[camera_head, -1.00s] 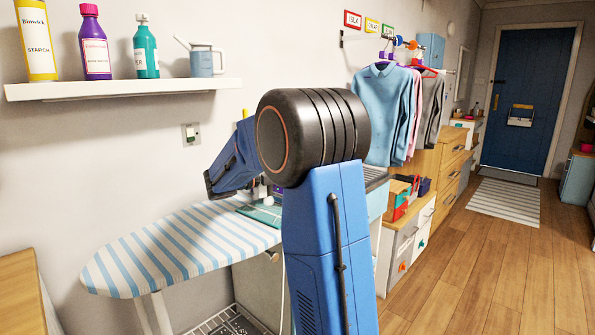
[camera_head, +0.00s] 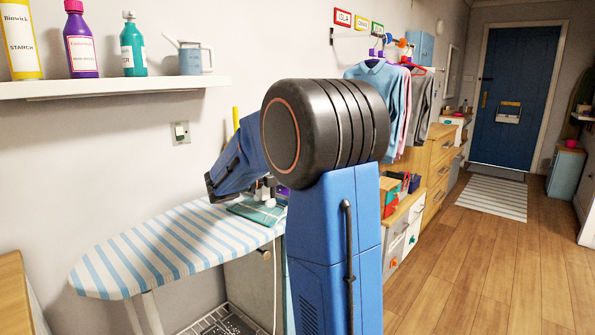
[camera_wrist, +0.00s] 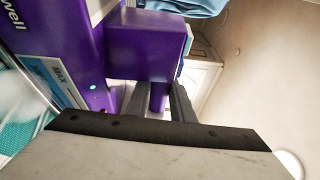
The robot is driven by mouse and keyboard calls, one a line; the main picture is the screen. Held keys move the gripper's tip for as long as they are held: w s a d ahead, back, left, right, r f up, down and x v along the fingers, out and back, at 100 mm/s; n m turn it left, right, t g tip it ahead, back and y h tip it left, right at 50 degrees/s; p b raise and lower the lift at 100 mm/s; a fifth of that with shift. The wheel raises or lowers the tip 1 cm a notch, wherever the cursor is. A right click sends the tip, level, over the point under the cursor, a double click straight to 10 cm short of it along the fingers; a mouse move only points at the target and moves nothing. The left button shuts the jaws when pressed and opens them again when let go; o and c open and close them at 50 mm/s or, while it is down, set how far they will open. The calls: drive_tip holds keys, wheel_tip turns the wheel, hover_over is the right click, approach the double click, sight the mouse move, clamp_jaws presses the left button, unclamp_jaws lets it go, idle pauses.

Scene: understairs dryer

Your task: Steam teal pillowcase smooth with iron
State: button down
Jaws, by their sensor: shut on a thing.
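The teal pillowcase (camera_head: 258,211) lies on the striped ironing board (camera_head: 160,246), at its right end; my arm hides part of it. A checked teal patch of it shows at the left edge of the wrist view (camera_wrist: 14,134). The purple iron (camera_wrist: 65,50) fills the upper left of the wrist view, with a lit green light and a window marked MAX. My gripper (camera_wrist: 160,98) is shut on the iron's purple handle. In the head view my gripper (camera_head: 267,192) is over the pillowcase, partly hidden. Whether the soleplate touches the cloth is hidden.
A wall shelf (camera_head: 110,86) with bottles and a watering can is above the board. Hanging shirts (camera_head: 375,95) and drawers (camera_head: 402,238) stand beyond my arm. A pale cord (camera_head: 275,285) hangs by the board. The wooden floor (camera_head: 490,270) at right is clear.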

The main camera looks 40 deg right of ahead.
drive_tip(key=shift+s, duration=0.1)
drive_tip(key=shift+s+d+r, duration=0.1)
drive_tip(key=shift+s+d, duration=0.05)
drive_tip(key=shift+s, duration=0.55)
drive_tip(key=shift+s+d+r, duration=0.1)
drive_tip(key=shift+s, duration=0.55)
drive_tip(key=shift+a, duration=0.15)
drive_tip(key=shift+s+a+f, duration=0.1)
drive_tip(key=shift+s+a, duration=0.15)
drive_tip(key=shift+a, duration=0.9)
drive_tip(key=shift+s+a+f, duration=0.1)
drive_tip(key=shift+s+a, duration=0.1)
drive_tip(key=shift+a, duration=0.95)
drive_tip(key=shift+s+a+r, duration=0.1)
drive_tip(key=shift+s+a, duration=0.05)
drive_tip(key=shift+a, duration=0.4)
